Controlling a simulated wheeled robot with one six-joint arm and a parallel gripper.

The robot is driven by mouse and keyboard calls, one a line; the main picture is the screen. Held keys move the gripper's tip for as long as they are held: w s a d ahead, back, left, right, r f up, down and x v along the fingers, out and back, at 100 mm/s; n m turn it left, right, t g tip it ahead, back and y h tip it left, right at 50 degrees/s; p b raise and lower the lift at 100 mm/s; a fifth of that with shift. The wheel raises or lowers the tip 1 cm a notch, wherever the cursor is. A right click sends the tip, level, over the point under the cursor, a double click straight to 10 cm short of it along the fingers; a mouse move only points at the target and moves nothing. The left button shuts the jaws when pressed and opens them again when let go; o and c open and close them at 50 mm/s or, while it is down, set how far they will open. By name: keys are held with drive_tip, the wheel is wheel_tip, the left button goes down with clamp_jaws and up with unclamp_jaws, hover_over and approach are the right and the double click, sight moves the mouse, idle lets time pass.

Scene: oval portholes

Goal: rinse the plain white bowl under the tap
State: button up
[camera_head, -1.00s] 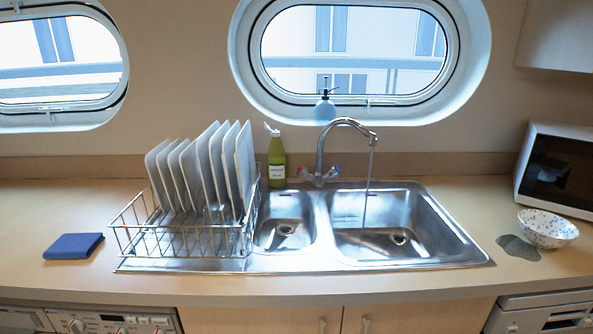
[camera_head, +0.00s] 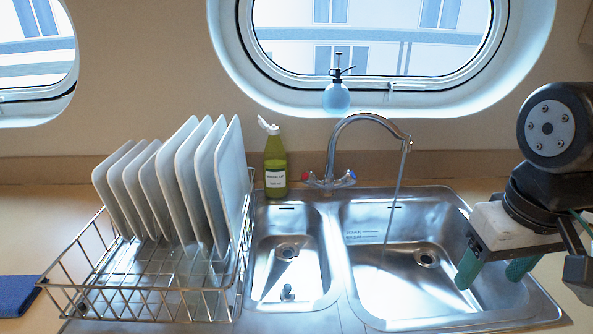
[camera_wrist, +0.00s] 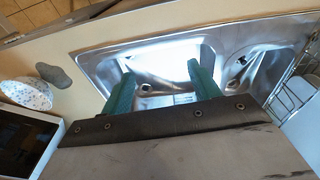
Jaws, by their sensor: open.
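No plain white bowl is seen. The only bowl in view is white with dark speckles (camera_wrist: 24,94), at the left of the wrist view on the counter; it is outside the head view. The chrome tap (camera_head: 370,119) stands behind the sink, and a thin stream of water (camera_head: 396,190) runs from it into the large right basin (camera_head: 395,290). My gripper (camera_head: 493,271) is over the right side of that basin, fingers pointing down, open and empty. Its two green fingers (camera_wrist: 161,72) also show spread apart in the wrist view. It is well apart from the speckled bowl.
A wire rack (camera_head: 150,300) with several upright white plates (camera_head: 185,185) stands left of the sink. A green bottle (camera_head: 275,165) and a blue spray bottle (camera_head: 337,97) stand behind. A flat grey shape (camera_wrist: 53,75) and a microwave (camera_wrist: 22,140) are beside the speckled bowl.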

drive_tip(key=w+r+n+h, duration=0.2)
drive_tip(key=w+r, duration=0.1)
drive_tip(key=w, duration=0.9)
drive_tip(key=n+t+h, duration=0.2)
drive_tip(key=n+t, duration=0.3)
drive_tip(key=n, duration=0.4)
approach(306, 176)
drive_tip(key=x, duration=1)
drive_tip(key=shift+w+d+f, duration=0.15)
drive_tip(key=c, duration=1)
